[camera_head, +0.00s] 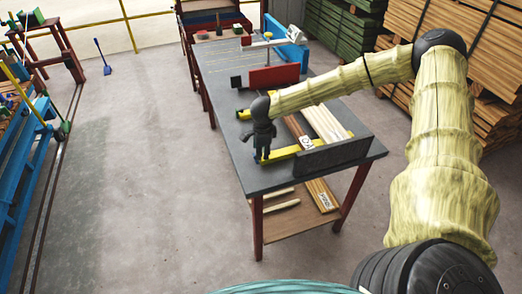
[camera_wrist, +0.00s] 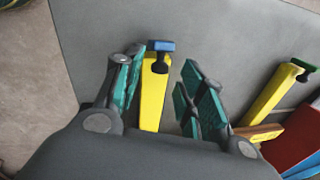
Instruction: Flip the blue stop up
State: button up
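The blue stop (camera_wrist: 160,46) is a small blue block on a dark mount at the end of a yellow bar (camera_wrist: 152,98). I cannot tell its exact tilt. My gripper (camera_wrist: 162,70) is open and empty, its green-padded fingers on either side of the yellow bar and just short of the stop in the wrist view. I see no clear contact. In the head view my gripper (camera_head: 263,150) points down over the near left end of the yellow bar (camera_head: 287,152) on the grey table, and the blue stop is hidden there.
A second yellow bar (camera_wrist: 268,97) with a green stop (camera_wrist: 303,65) lies to the right in the wrist view, near a red block (camera_wrist: 303,140). A dark grey plate (camera_head: 335,153) stands at the table's near edge. The grey tabletop (camera_head: 222,75) is clear on the left.

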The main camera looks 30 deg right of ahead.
jog(key=shift+w+f, duration=0.15)
jog(key=shift+f, duration=0.6)
jog(key=shift+r, duration=0.1)
grip_shut()
jog(key=shift+d+y+p, duration=0.4)
jog(key=shift+y+p, duration=0.1)
jog(key=shift+p, duration=0.05)
jog(key=shift+w, duration=0.1)
jog(key=shift+c, duration=0.6)
grip_release()
jog(key=shift+o, duration=0.6)
